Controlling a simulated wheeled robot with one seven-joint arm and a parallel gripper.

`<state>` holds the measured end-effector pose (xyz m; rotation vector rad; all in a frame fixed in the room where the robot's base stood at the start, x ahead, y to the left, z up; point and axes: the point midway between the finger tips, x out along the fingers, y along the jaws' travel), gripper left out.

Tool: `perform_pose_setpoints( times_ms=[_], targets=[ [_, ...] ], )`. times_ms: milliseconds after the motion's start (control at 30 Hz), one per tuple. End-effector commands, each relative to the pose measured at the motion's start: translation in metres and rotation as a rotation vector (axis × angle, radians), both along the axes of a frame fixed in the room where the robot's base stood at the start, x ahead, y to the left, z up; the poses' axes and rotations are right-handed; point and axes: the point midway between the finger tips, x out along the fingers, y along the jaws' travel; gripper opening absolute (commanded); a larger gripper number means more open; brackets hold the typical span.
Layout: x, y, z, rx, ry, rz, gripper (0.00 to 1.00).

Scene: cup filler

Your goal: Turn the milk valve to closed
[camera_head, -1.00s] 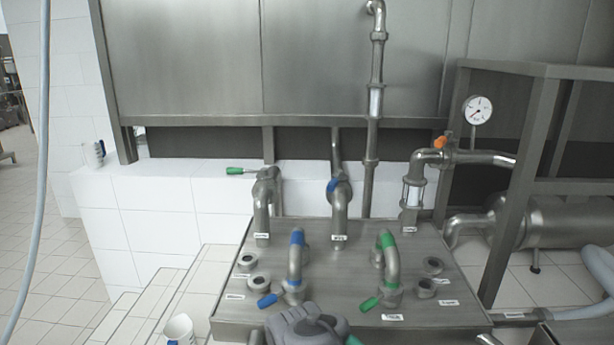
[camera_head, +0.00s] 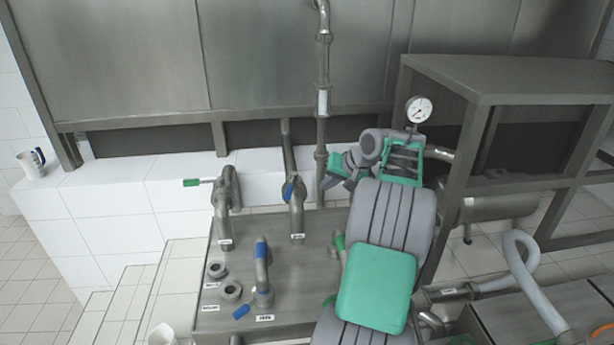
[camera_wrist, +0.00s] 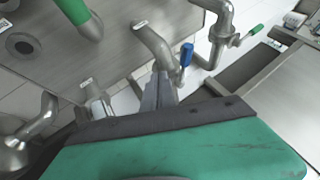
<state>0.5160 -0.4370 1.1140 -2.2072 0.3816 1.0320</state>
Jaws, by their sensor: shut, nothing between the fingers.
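A steel pipe valve with a blue handle (camera_head: 290,192) stands at the back middle of the steel counter. Its label is too small to read, so I cannot tell for sure that it is the milk valve. The blue handle also shows in the wrist view (camera_wrist: 186,55), beside its pipe. My gripper (camera_head: 336,172) is right of this valve in the head view, its fingers pointing left towards it, apart from the handle. In the wrist view, the closed, empty fingers (camera_wrist: 158,82) lie just below the blue handle.
A green-handled valve (camera_head: 198,183) stands further left. My arm covers the counter's right side and the pipe below the gauge (camera_head: 419,109). A mug (camera_head: 31,162) stands on the white ledge.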

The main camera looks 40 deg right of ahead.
Motion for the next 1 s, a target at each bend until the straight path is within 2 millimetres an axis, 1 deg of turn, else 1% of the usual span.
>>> perform_pose_setpoints(
  times_ms=[167,467,600,700,800,1000],
  targets=[
    [0.018,0.002,-0.023,0.003,0.003,0.003,0.00],
    [0.060,0.002,-0.072,0.000,0.004,0.001,0.00],
    [0.080,0.018,-0.065,-0.004,0.001,0.003,0.00],
    [0.087,0.024,-0.065,-0.003,0.003,0.001,0.00],
    [0.090,0.027,-0.066,-0.002,0.003,0.001,0.00],
    [0.091,0.027,-0.067,-0.003,0.002,0.000,0.00]
  ],
)
